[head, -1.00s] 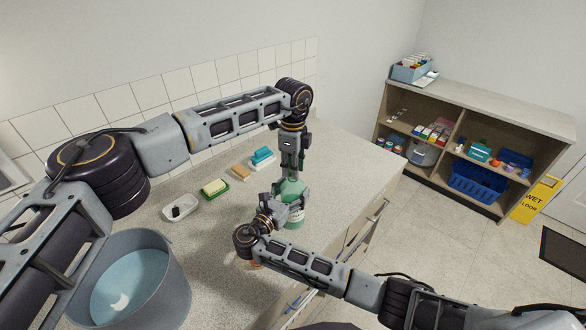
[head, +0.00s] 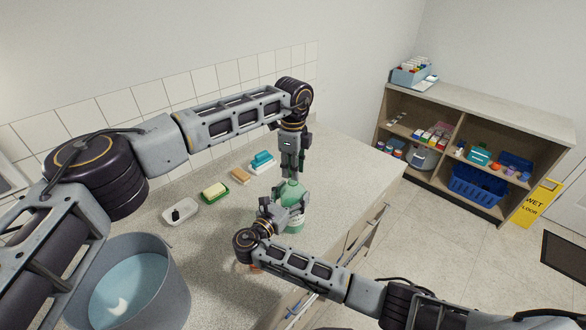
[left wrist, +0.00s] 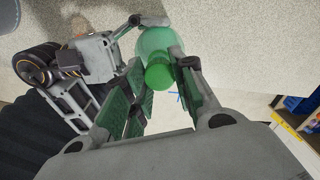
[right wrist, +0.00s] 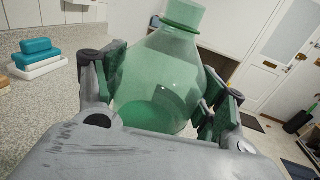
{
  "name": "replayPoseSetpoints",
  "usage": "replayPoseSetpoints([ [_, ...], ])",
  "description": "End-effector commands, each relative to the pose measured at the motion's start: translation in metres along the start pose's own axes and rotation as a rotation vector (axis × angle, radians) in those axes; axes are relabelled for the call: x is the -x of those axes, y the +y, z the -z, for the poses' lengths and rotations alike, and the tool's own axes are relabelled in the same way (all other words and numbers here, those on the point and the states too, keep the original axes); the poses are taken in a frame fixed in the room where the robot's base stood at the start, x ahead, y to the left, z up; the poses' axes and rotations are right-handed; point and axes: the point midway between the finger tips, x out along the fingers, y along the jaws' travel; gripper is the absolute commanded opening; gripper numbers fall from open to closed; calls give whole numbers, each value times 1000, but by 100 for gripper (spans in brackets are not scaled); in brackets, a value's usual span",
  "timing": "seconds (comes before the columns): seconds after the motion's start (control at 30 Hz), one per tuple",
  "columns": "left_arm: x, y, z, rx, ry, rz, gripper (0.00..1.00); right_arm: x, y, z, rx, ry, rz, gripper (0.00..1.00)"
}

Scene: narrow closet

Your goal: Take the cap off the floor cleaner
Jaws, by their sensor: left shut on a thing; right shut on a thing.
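The floor cleaner (head: 294,224) is a translucent green bottle standing upright near the counter's right edge. Its round body fills the middle of the right wrist view (right wrist: 160,80). My right gripper (head: 280,212) is shut on the bottle's body from the side. The darker green cap (left wrist: 158,76) shows between my left gripper's fingertips; in the right wrist view (right wrist: 185,13) it sits at the neck, cut by the top edge. My left gripper (head: 291,174) points down from above the bottle, shut on the cap. Whether the cap is loose on the neck cannot be told.
On the counter (head: 225,235) are a white dish (head: 184,216), a yellow-green sponge (head: 215,190), a tan block (head: 241,175) and a blue item on a white base (head: 262,167). A grey bucket (head: 180,280) of water stands front left. A shelf unit (head: 520,110) is at right.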

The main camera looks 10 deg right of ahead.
Motion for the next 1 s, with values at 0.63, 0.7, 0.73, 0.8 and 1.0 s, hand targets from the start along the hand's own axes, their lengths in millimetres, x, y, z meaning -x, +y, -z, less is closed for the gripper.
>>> replayPoseSetpoints([
  [0.63,38,0,0,0,0,0,0,0,0,0,0,0,0,4],
  [0.7,37,0,0,0,0,0,0,0,0,0,0,0,0,4],
  [0.73,37,0,0,0,0,0,0,0,0,0,0,0,0,4],
  [0.8,37,0,0,0,0,0,0,0,0,0,0,0,0,80],
  [1.0,37,0,0,0,0,0,0,0,0,0,0,0,0,96],
])
